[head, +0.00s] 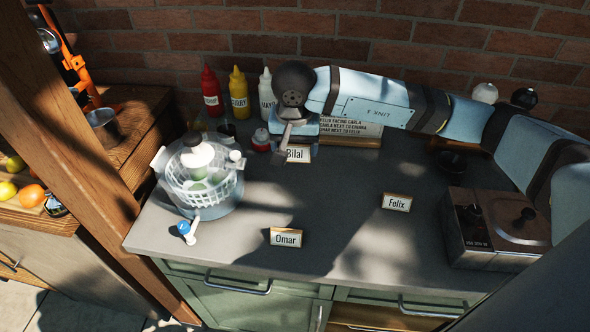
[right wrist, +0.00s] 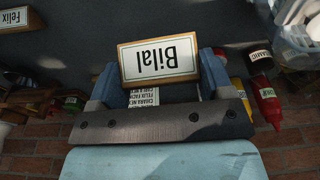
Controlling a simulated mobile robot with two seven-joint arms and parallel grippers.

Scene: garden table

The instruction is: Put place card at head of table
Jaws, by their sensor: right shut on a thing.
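My right gripper (head: 290,143) is shut on the "Bilal" place card (head: 298,153) near the back of the grey counter. In the right wrist view the same card (right wrist: 160,58) shows upside down between the two fingers. I cannot tell whether the card touches the counter. The "Omar" card (head: 286,237) stands at the front edge. The "Felix" card (head: 397,202) stands to the right of the middle. A sign with seating lines (head: 352,132) stands at the back wall, partly hidden by my right arm. My left gripper is not in view.
A salad spinner (head: 200,183) stands at the left of the counter (head: 340,235), with a small blue-topped item (head: 187,232) before it. Sauce bottles (head: 238,92) line the back wall. A metal-topped appliance (head: 497,228) fills the right. The middle is clear.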

